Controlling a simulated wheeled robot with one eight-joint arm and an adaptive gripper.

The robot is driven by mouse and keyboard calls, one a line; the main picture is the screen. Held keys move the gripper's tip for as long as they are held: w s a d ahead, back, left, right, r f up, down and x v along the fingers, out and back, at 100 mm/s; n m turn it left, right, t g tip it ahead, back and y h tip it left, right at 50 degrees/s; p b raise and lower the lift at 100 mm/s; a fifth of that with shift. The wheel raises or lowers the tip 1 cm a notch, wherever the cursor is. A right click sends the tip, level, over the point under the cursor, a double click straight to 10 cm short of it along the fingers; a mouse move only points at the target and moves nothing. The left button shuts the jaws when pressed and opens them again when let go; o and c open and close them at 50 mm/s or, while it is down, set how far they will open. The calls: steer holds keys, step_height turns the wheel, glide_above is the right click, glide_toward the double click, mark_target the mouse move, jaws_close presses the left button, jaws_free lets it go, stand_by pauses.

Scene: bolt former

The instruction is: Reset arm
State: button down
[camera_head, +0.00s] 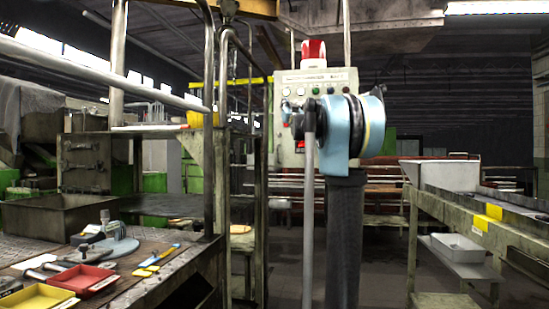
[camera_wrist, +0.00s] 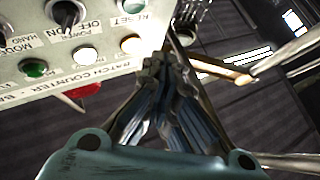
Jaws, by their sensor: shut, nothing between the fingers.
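My gripper (camera_wrist: 158,66) is shut and empty, its dark fingertips together in the wrist view. The fingertips are close to the lower edge of a pale control panel (camera_wrist: 105,28); I cannot tell whether they touch it. The panel carries a black rotary switch (camera_wrist: 66,13), a green button (camera_wrist: 34,68), white buttons and a label reading RESET. In the head view the panel (camera_head: 284,155) stands behind my blue and black arm, which hides much of its middle and right. The fingers are hard to make out there.
A red lamp (camera_head: 313,50) sits atop the panel. A metal post (camera_head: 209,120) and frame stand left of my arm. A workbench with tools and a red tray (camera_head: 83,278) is at lower left. Floor shows between.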

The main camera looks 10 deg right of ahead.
steer(key=s+d+f+m+g+h, duration=0.15)
steer(key=s+f+g, duration=0.35)
steer(key=f, duration=0.8)
steer(key=s+d+f+m+g+h, duration=0.1)
steer(key=s+f+g+h, duration=0.2)
steer(key=s+f, duration=0.75)
steer(key=s+d+f+m+g+h, duration=0.2)
steer(key=s+f+g+h, duration=0.15)
steer(key=f, duration=1.25)
steer(key=s+a+f+n+g+y, duration=0.2)
steer(key=s+f+g, duration=0.9)
steer(key=s+f, duration=2.3)
steer(key=shift+s+a, duration=0.2)
steer(key=shift+a, duration=0.45)
steer(key=shift+w, duration=0.15)
steer(key=shift+w+f, duration=0.15)
steer(key=shift+w, duration=0.2)
